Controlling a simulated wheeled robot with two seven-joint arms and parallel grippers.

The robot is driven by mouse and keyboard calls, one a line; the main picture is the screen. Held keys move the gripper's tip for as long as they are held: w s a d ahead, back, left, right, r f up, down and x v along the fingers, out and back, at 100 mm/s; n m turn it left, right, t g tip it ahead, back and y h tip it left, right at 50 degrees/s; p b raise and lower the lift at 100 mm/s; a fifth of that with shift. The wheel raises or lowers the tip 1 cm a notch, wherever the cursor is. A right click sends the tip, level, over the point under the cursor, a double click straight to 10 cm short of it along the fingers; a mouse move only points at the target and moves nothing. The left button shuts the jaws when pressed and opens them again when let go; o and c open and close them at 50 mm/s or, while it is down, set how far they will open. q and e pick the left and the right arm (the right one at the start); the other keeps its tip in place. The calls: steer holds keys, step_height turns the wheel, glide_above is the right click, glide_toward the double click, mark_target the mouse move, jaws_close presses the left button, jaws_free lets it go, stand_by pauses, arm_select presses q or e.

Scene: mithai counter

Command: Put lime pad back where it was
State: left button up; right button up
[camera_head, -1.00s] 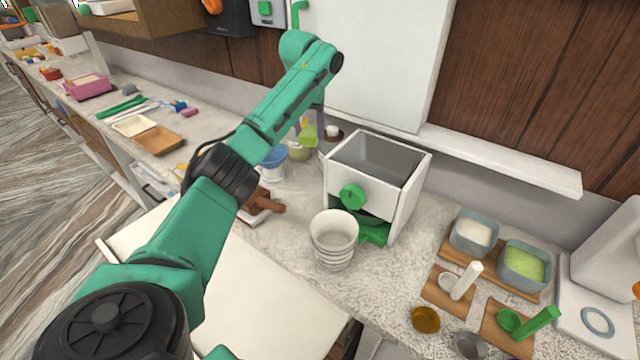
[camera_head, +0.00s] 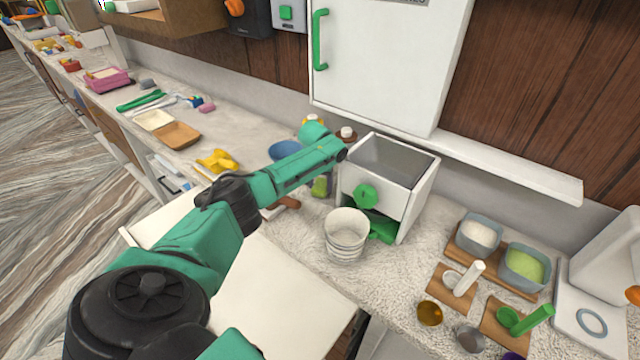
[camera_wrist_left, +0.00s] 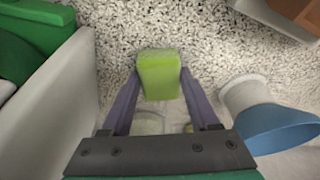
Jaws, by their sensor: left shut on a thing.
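The lime pad (camera_wrist_left: 158,75) is a small bright green block. In the left wrist view it sits between the two purple-grey fingers of my left gripper (camera_wrist_left: 158,82), which is shut on it. In the head view the pad (camera_head: 320,187) shows low beneath the end of my left arm, left of the white box with the green knob. The fingers are mostly hidden there by the arm. I cannot tell whether the pad touches the counter. My right gripper is not in view.
The white open-topped box (camera_head: 400,185) stands close on the right, with a ribbed white cup (camera_head: 346,238) in front. A blue bowl (camera_wrist_left: 275,130) and a clear round vessel (camera_wrist_left: 150,123) are near the gripper. Yellow things (camera_head: 216,161) lie farther left.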

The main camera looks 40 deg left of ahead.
arm_select(q)
steer(key=o, duration=1.3)
steer(key=shift+r, duration=0.1)
steer(key=b+v, duration=0.2)
steer(key=v, duration=1)
